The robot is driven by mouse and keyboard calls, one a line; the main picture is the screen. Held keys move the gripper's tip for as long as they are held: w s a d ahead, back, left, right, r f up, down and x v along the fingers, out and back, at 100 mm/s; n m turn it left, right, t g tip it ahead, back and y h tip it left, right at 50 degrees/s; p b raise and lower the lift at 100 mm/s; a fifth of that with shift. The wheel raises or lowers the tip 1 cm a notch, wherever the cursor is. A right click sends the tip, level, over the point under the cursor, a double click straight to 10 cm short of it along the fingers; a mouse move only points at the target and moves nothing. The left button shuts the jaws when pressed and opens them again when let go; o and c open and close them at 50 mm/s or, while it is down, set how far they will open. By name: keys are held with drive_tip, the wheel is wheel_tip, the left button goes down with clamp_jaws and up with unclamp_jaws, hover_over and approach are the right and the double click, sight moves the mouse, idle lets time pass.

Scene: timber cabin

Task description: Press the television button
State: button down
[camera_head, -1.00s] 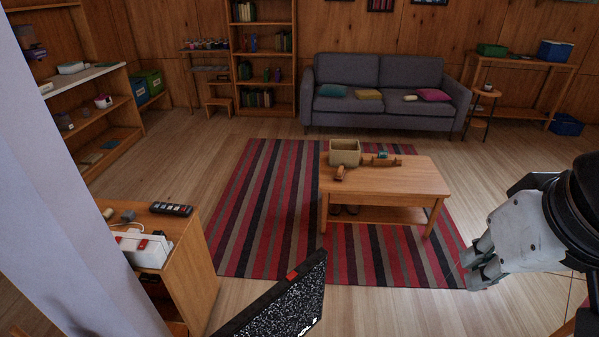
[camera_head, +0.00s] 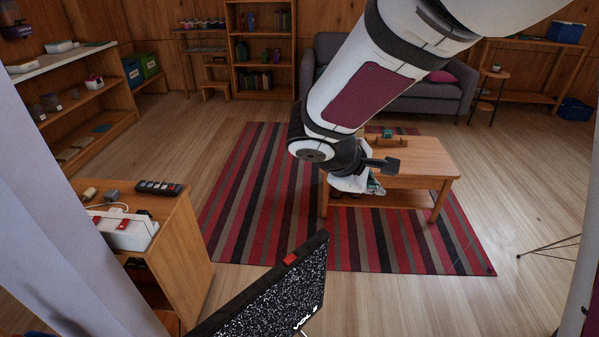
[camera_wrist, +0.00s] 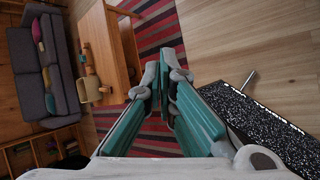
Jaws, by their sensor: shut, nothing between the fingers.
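The television (camera_head: 275,300) stands at the bottom of the head view, its dark screen showing speckled static and "VOL" lettering. A red button (camera_head: 290,259) sits on its top edge. The television also shows at the right of the wrist view (camera_wrist: 262,112), where I cannot make out the button. My gripper (camera_head: 374,187) shows beyond and above the television in the head view, in front of the coffee table in the picture and clear of the button. Its teal-padded fingers are shut and empty in the wrist view (camera_wrist: 160,82).
The coffee table (camera_head: 428,160) stands on a striped rug (camera_head: 245,200), with a sofa (camera_head: 425,92) behind. The floor at right is mostly clear.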

drive_tip(key=w+a+f+n+t+b, duration=0.25)
drive_tip(key=w+a+f+n, duration=0.3)
drive_tip(key=a+f, duration=0.6)
drive_tip(key=n+y+b, duration=0.2)
drive_tip(key=n, duration=0.1)
hover_over(292, 260)
wheel_tip(292, 260, down, 11)
drive_tip(key=shift+f, duration=0.1)
drive_tip(key=shift+f, duration=0.1)
wheel_tip(292, 260, down, 7)
drive_tip(key=b, duration=0.4)
drive_tip(key=shift+f+b, duration=0.8)
drive_tip(key=shift+b, duration=0.25)
drive_tip(key=shift+f+b, duration=0.8)
drive_tip(key=shift+b, duration=0.4)
drive_tip(key=shift+r, duration=0.15)
drive_tip(key=shift+r+p, duration=0.3)
drive_tip(key=shift+r, duration=0.4)
